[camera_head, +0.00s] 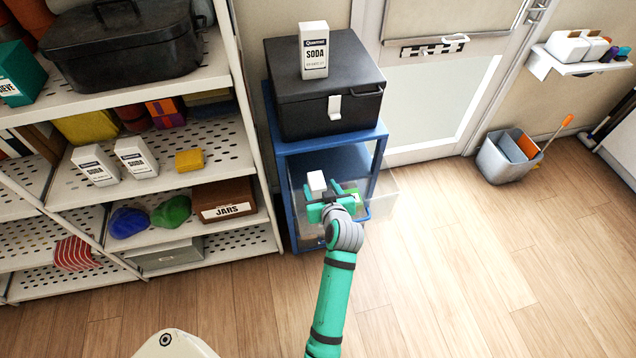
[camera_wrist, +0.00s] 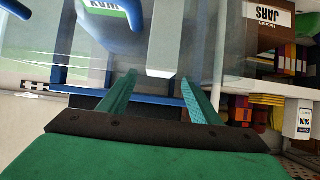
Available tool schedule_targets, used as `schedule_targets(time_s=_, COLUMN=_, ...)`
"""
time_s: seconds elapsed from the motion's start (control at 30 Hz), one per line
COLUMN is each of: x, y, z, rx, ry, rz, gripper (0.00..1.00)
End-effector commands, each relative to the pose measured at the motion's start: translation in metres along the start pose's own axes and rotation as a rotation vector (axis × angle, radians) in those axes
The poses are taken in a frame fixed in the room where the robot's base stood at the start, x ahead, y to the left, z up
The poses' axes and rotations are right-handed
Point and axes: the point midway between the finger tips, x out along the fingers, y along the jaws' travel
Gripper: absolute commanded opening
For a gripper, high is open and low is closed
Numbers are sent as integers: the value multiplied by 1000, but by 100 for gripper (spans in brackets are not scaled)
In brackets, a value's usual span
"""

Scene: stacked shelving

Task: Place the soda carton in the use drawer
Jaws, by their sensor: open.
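My gripper (camera_head: 328,198) is open over the clear pulled-out drawer (camera_head: 382,190) of the blue stand. A plain-looking white carton (camera_head: 317,182) shows just beyond my fingers; its label is not visible. In the wrist view the white block (camera_wrist: 165,38) lies just past and between the two open green fingertips (camera_wrist: 158,77); contact with them cannot be told. A soda carton (camera_head: 313,52) stands upright on the black box above. Two more soda cartons (camera_head: 95,166) (camera_head: 136,158) stand on the left shelf. No "use" label can be read on the drawer.
The black lidded box (camera_head: 325,105) sits on the blue stand (camera_head: 290,147). A green-labelled item (camera_wrist: 103,8) is in the drawer area. The white shelving (camera_head: 225,150) is close on the left, with a jars box (camera_head: 224,200). Floor to the right is clear up to a grey bucket (camera_head: 500,160).

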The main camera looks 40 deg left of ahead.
Motion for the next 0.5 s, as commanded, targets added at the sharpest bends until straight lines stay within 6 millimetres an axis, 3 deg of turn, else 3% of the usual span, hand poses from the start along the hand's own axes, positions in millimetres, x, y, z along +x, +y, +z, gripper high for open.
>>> schedule_targets(time_s=0.2, x=-41, y=0, z=1, rx=0, ry=0, rz=1, gripper=58)
schedule_targets(time_s=0.5, x=-63, y=0, z=0, rx=0, ry=0, rz=1, gripper=58)
